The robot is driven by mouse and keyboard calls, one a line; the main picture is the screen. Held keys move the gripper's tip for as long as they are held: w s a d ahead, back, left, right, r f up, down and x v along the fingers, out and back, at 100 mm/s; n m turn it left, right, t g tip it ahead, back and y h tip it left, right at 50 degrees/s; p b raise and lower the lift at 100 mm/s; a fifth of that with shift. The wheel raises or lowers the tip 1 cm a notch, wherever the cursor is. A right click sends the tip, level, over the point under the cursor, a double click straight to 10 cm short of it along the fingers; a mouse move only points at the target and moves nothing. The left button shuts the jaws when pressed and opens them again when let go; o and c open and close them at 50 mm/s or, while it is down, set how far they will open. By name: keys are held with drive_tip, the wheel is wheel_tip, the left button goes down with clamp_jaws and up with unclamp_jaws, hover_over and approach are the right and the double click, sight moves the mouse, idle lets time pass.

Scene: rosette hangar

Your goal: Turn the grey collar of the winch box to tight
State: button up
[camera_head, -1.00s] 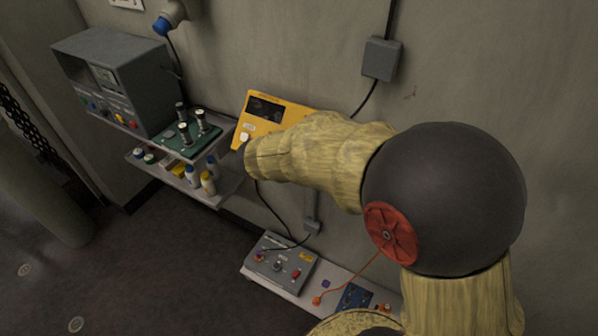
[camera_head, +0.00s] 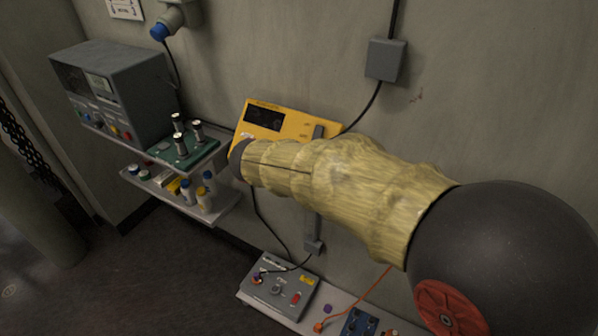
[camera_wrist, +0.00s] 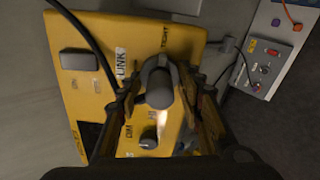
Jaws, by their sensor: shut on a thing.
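The yellow winch box (camera_head: 292,124) is on the wall in the head view, its lower part covered by my arm. In the wrist view its yellow face (camera_wrist: 185,38) fills the middle, with the word TIGHT near the top edge. The grey collar (camera_wrist: 160,78) stands out from this face, beside a white LINK label (camera_wrist: 120,62). My gripper (camera_wrist: 163,92) is shut on the collar, with one finger on each side. In the head view my gripper and the collar are hidden behind my arm.
A black cable (camera_wrist: 90,35) crosses the box face near the left finger. A grey knob (camera_wrist: 148,140) sits close below the collar. A shelf (camera_head: 215,208) with bottles is left of my arm; a grey control panel (camera_head: 280,288) lies below.

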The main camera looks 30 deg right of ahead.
drive_tip(key=o, duration=1.2)
drive_tip(key=shift+c, duration=0.2)
drive_tip(key=v, duration=1.2)
